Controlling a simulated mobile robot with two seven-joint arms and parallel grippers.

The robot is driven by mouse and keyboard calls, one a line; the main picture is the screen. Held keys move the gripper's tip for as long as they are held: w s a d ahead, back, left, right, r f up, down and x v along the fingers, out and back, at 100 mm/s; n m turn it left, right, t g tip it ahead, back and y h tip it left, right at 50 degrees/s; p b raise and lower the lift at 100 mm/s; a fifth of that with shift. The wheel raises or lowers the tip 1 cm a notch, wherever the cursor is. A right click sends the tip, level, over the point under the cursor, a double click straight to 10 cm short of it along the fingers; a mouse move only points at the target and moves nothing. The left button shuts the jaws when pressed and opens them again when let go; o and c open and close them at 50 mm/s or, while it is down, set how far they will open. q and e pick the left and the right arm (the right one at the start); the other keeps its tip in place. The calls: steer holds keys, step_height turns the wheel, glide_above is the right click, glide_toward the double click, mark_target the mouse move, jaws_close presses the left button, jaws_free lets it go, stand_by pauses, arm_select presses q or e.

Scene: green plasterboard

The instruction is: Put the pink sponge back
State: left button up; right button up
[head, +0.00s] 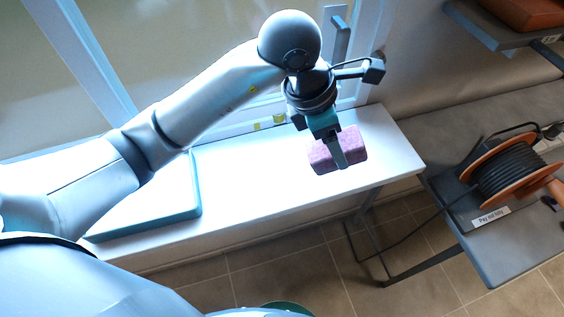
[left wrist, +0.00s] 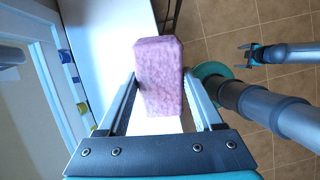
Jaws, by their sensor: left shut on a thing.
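The pink sponge (head: 351,146) is a mottled pink-purple block. My left gripper (head: 340,152) is shut on it above the right part of a white sill-like surface (head: 270,179). In the left wrist view, the sponge (left wrist: 160,75) sits between the two fingers of my left gripper (left wrist: 160,92), with the white surface behind it. I cannot tell how high it is above that surface. My right gripper (left wrist: 246,52) shows in the left wrist view, over the tiled floor. Its small fingers appear apart with nothing between them.
A white tray with a teal edge (head: 199,207) lies on the left of the white surface. Small yellow items (head: 279,118) sit by the window frame. A cable reel (head: 508,171) stands on a grey table (head: 500,250) at right. A shelf (head: 490,30) is above it.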

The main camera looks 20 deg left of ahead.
arm_select(q)
steer(key=w+a+r+n+g+y+p, duration=0.2)
steer(key=a+r+y+p, duration=0.3)
steer(key=a, duration=0.4)
steer(key=shift+h, duration=0.4)
steer(key=shift+w+a+f+b, duration=0.1)
steer(key=shift+f+b, duration=0.05)
steer(key=shift+f, duration=2.9)
steer(key=shift+a+f+b, duration=0.15)
steer(key=shift+f+b, duration=0.05)
steer(key=shift+f, duration=2.85)
steer(key=shift+w+a+f+b, duration=0.1)
steer(key=shift+f+b, duration=0.05)
steer(key=shift+f, duration=2.9)
steer(key=o, duration=1.2)
step_height(320, 180, up, 12)
steer(key=shift+b, duration=0.45)
